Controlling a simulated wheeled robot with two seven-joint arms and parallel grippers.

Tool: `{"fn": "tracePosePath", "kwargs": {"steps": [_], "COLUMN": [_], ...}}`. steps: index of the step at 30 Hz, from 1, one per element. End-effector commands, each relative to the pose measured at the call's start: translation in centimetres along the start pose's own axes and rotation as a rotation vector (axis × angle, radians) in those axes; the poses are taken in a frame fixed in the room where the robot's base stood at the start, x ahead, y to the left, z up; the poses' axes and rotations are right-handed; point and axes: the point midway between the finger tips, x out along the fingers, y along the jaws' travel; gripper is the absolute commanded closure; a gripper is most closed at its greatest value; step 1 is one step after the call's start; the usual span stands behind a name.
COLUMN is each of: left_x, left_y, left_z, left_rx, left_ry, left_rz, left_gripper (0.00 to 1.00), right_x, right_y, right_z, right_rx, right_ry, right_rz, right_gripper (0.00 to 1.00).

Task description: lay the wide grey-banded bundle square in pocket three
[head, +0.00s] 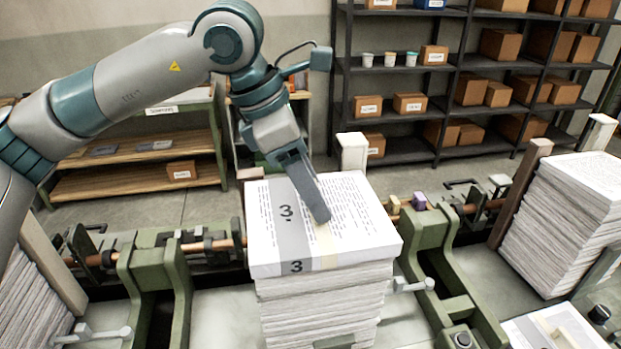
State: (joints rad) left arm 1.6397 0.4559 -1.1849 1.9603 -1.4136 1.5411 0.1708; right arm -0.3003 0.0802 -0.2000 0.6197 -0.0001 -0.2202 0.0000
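The wide grey-banded bundle (360,238) is a thick block of printed sheets in the middle of the head view. Its grey band bears a "3" on the top and on the front edge. It sits over a paper stack (325,305) between green frames and overhangs that stack a little at the front. My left gripper (322,218) points down over the bundle's top, its tip at or close to a pale strip there. Only one finger shows clearly, so its opening and any contact cannot be told. The pocket's floor is hidden by paper. My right gripper is out of view.
Green frames (430,260) with clamps and a copper-coloured rod (485,212) flank the stack. Another tall paper stack (575,205) stands at right, and a pale-banded bundle (520,335) lies at bottom right. Dark shelves (400,150) with boxes stand behind, across open floor.

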Motion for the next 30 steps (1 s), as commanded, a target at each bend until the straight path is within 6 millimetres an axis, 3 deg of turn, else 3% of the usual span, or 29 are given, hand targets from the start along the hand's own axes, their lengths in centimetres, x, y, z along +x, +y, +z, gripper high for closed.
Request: {"fn": "tracePosePath", "kwargs": {"steps": [10,11,13,27,30], "left_x": [0.2,0.2,0.2,-0.2,-0.8], "left_y": [0.0,0.0,0.0,0.0,0.1], "left_z": [-0.1,-0.1,-0.1,0.0,-0.1], "left_rx": [0.000,0.000,0.000,0.000,-0.001], "left_ry": [-0.002,0.000,0.000,0.000,0.000], "left_rz": [0.001,0.000,0.000,0.000,0.001], "left_gripper": [1.00,0.37,0.23,0.23,0.23], "right_x": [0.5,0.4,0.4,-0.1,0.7], "right_y": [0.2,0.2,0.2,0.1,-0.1], "right_z": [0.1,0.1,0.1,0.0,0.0], "right_rx": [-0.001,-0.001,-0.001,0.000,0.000], "right_ry": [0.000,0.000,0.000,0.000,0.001], "right_rz": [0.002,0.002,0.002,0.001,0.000], "right_gripper": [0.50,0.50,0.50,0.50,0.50]}}
